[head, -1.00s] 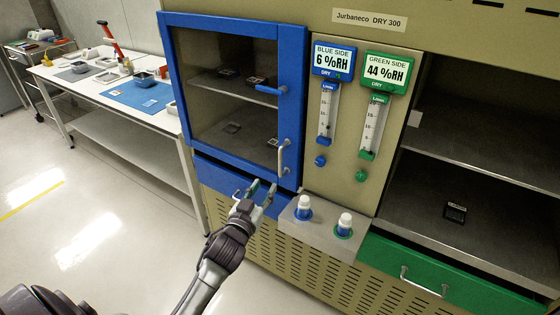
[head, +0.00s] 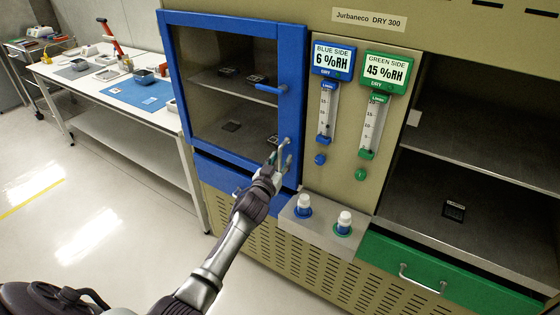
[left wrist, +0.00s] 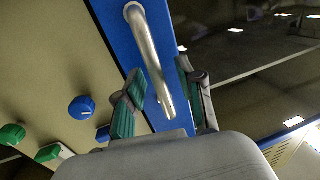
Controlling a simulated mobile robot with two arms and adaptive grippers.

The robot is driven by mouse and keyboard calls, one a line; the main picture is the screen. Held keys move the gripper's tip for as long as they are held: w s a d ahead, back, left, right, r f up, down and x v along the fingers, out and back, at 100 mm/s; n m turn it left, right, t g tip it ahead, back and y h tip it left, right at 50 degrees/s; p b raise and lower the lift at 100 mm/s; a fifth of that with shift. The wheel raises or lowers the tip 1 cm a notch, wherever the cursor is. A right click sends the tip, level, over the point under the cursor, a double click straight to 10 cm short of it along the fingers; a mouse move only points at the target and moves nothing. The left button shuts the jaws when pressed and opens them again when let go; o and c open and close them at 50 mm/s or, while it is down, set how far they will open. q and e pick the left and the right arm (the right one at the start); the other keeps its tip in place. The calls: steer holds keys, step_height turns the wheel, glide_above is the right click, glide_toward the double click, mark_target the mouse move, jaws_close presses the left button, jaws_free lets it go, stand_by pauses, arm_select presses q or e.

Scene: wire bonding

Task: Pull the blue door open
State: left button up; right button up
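The blue door (head: 293,70) of the dry cabinet is shut, with a blue frame around a glass pane. Its metal bar handle (head: 284,150) stands upright near the right edge, low on the door. My left gripper (head: 278,162) is at the handle. In the left wrist view its two green-padded fingers (left wrist: 160,97) are apart, with the handle (left wrist: 151,60) between them. I see a gap beside the handle, so they are not closed on it. My right gripper is not in view.
A grey ledge (head: 318,232) with two white-capped bottles juts out right of my left gripper. A blue drawer (head: 222,177) lies below the door. The open green side (head: 455,160) is at right. A white workbench (head: 110,95) stands at left, with clear floor before it.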

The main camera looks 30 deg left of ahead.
arm_select(q)
jaws_close()
steer(key=shift+s, duration=0.1)
